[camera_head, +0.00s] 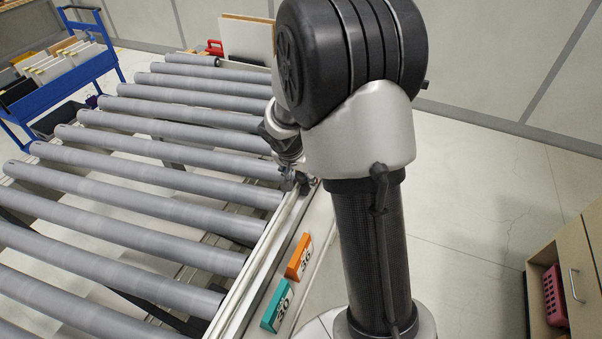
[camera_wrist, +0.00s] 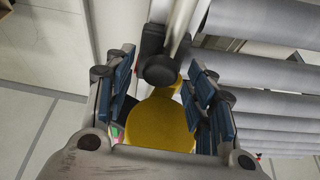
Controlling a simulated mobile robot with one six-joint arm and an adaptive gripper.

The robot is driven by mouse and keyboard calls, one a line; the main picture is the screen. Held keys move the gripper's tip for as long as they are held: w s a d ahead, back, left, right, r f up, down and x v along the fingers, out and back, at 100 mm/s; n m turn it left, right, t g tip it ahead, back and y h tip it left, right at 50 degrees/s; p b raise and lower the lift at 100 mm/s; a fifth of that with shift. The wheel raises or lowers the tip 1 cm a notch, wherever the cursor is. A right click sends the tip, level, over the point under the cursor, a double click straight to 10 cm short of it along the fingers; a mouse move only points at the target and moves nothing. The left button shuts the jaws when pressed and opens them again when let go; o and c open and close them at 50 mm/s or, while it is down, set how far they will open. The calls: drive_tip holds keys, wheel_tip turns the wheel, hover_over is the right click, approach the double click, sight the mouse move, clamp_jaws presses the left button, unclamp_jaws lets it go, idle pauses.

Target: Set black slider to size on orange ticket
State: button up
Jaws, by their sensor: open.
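The orange ticket (camera_head: 299,257) stands on the rail at the near side of the roller table, with dark digits that look like 36. The black slider (camera_wrist: 153,42) shows in the wrist view on a pale rail, with a round black knob (camera_wrist: 159,71) facing me. My gripper (camera_wrist: 161,85) is open, its blue-padded fingers apart to the left and right below the knob. Nothing is clamped between them. In the head view my gripper (camera_head: 297,180) is at the rail, partly hidden by my arm, and the slider cannot be made out there.
A yellow rounded piece (camera_wrist: 158,123) lies below the knob, between the fingers in the wrist view. A teal ticket (camera_head: 277,305) stands nearer than the orange one. Grey rollers (camera_head: 150,187) fill the left side. A blue cart (camera_head: 72,80) is behind; drawers (camera_head: 575,270) stand right.

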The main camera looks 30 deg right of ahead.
drive_tip(key=shift+c, duration=0.5)
clamp_jaws()
